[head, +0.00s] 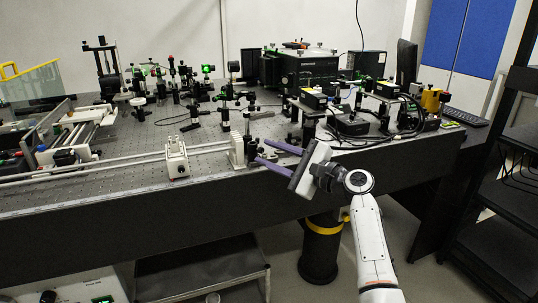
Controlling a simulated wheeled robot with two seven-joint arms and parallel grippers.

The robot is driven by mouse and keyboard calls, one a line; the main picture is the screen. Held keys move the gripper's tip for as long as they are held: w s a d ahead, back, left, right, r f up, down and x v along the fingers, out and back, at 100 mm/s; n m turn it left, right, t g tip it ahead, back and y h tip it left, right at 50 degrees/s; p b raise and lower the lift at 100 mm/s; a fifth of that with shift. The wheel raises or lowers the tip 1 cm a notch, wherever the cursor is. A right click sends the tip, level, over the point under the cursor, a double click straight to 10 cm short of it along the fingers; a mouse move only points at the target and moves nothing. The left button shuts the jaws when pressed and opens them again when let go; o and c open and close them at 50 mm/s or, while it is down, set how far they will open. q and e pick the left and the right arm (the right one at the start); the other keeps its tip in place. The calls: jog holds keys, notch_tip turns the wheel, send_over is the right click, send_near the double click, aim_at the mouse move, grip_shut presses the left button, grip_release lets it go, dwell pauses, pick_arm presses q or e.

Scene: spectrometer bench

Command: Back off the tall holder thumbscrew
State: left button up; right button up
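My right gripper (262,151) reaches in over the front edge of the bench from the right. Its two purple fingers point left and are spread apart, with no object visible between them. Just beyond the fingertips stands a slim dark post holder (250,150), close to a white ribbed block (237,150). I cannot tell whether the fingers touch the holder. Its thumbscrew is too small to make out, and I cannot tell for certain that this is the tall holder. My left gripper is not in view.
The perforated bench top (120,165) carries many optics mounts behind the gripper. A white carriage (176,160) sits on rails to the left. Black boxes and cables (350,125) crowd the right side. A black instrument (305,70) stands at the back.

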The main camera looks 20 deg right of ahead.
jog(key=shift+w+a, duration=0.15)
jog(key=shift+w, duration=0.15)
grip_shut()
